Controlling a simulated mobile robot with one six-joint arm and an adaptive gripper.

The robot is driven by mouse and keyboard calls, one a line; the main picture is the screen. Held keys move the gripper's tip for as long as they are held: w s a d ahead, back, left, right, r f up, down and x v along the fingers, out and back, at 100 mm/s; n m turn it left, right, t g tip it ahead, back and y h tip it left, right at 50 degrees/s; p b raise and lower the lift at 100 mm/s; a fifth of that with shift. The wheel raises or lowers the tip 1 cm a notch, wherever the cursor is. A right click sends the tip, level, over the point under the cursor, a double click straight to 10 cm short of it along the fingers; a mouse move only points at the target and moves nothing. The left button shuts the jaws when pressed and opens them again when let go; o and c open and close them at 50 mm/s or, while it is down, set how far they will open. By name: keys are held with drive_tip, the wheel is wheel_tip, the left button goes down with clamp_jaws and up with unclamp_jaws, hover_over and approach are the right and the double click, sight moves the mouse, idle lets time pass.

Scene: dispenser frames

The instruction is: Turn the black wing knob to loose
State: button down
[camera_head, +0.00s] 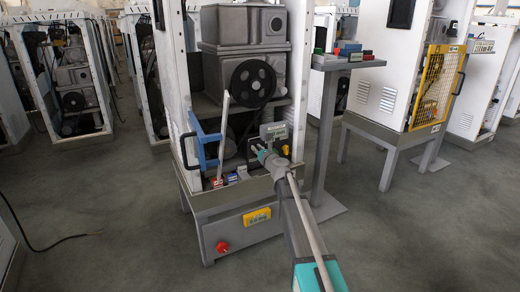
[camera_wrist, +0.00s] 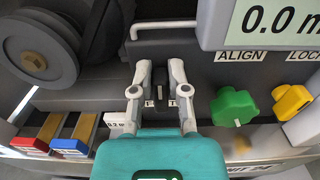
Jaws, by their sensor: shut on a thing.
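The black wing knob (camera_wrist: 159,91) sits between the two pale fingers of my gripper (camera_wrist: 160,76) in the wrist view. The fingers are closed on it from the left and right sides. Its wing stands about upright in the picture, and its base is partly hidden by the fingers and the teal gripper body. In the head view my gripper (camera_head: 262,152) reaches into the lower right of the open dispenser frame, and the knob is too small to make out there.
Right of my gripper are a green knob (camera_wrist: 233,106) under ALIGN and a yellow knob (camera_wrist: 291,101). A display (camera_wrist: 262,25) reading 0.0 stands above. Red (camera_wrist: 35,133) and blue-ended (camera_wrist: 76,136) pieces lie at left, below a dark pulley (camera_wrist: 38,50). A blue bracket (camera_head: 207,143) stands left.

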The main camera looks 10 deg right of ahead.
drive_tip(key=shift+w+d, duration=0.1)
drive_tip(key=shift+d, duration=0.05)
idle(0.3)
drive_tip(key=shift+n, duration=0.4)
drive_tip(key=n, duration=0.2)
drive_tip(key=shift+a+n, duration=0.3)
drive_tip(key=shift+n, duration=0.1)
drive_tip(key=n, duration=0.4)
drive_tip(key=a+f+n+b, duration=0.1)
drive_tip(key=n, duration=0.4)
drive_tip(key=f+n+b, duration=0.1)
drive_tip(key=n, duration=0.4)
drive_tip(key=shift+s+a, duration=0.15)
drive_tip(key=shift+s, duration=0.05)
